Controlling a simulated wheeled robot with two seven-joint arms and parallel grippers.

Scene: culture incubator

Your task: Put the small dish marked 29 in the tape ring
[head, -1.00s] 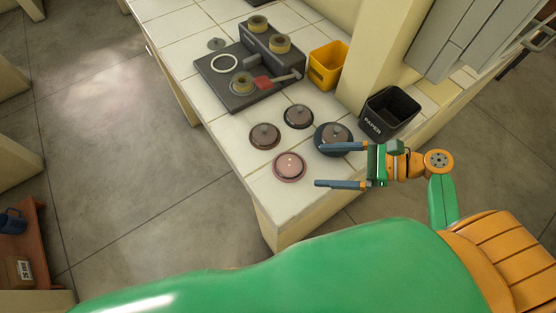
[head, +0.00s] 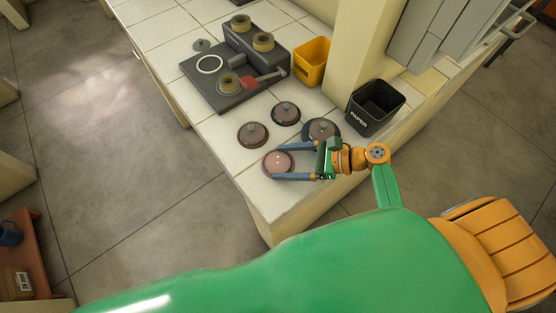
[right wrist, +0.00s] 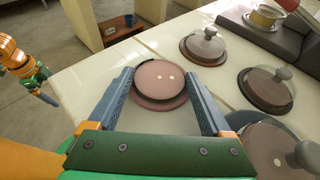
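A white tape ring (head: 210,64) lies empty on the dark board (head: 202,87). Part of my left arm (right wrist: 28,72) shows in the right wrist view, but its finger state is unclear.
Knobbed lidded dishes stand close by: one left (head: 253,134), one behind (head: 286,113), one dark-based (head: 322,130) beside my right gripper. A yellow bin (head: 311,62) and a black paper bin (head: 375,106) stand right.

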